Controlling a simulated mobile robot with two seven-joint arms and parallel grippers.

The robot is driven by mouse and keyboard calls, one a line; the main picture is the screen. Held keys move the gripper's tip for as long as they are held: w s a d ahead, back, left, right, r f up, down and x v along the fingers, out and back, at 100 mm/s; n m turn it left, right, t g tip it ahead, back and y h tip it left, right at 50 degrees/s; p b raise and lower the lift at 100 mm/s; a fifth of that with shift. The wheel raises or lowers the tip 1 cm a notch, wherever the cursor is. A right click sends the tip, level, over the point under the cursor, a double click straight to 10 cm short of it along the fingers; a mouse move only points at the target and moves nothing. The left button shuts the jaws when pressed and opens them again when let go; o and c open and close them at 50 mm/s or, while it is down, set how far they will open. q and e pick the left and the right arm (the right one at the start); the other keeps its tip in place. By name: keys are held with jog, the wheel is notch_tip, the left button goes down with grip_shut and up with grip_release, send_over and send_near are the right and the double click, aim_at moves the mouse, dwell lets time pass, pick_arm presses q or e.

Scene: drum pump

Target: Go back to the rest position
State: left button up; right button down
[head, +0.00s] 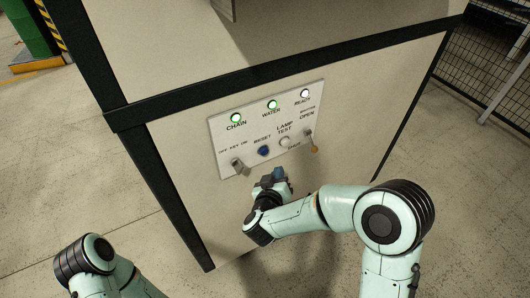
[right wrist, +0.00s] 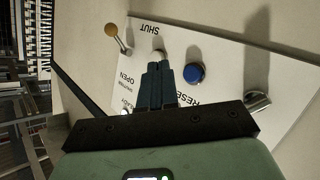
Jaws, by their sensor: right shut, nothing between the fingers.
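My right gripper (head: 279,174) is just below the lower edge of the control panel (head: 222,140) in the head view. Its dark blue fingers (right wrist: 157,82) are together and empty in the right wrist view. Their tips overlap the white lamp test button (right wrist: 160,55) in that picture; a gap or touch cannot be told. In the head view, the lamp test button (head: 284,141) shows clear above the gripper. My left gripper is out of view; only part of my left arm shows at the lower left.
The panel carries a blue reset button (head: 263,151), a key switch (head: 238,165) and a lever with an orange knob (head: 315,149) at its SHUT end. The chain (head: 235,117), water (head: 272,104) and ready (head: 304,94) lamps look lit. Open floor lies left.

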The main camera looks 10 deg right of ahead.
dwell(0.4)
jog(key=s+f+m+g+y, duration=0.1)
jog(key=s+f+g+y, duration=0.3)
jog(key=f, duration=0.8)
jog(key=s+f+g+y, duration=0.2)
jog(key=s+f, duration=0.3)
jog(key=f, duration=0.7)
jog(key=s+f+m+g+y, duration=0.1)
jog(key=s+f+g, duration=0.3)
jog(key=s, duration=0.7)
jog(key=s+f+m+g+y, duration=0.2)
jog(key=s+f, duration=0.5)
jog(key=s, duration=0.4)
jog(key=shift+s+a+m+g+y, duration=0.3)
jog(key=shift+s+a+g+y, duration=0.15)
jog(key=shift+g, duration=0.55)
jog(key=shift+f, duration=0.1)
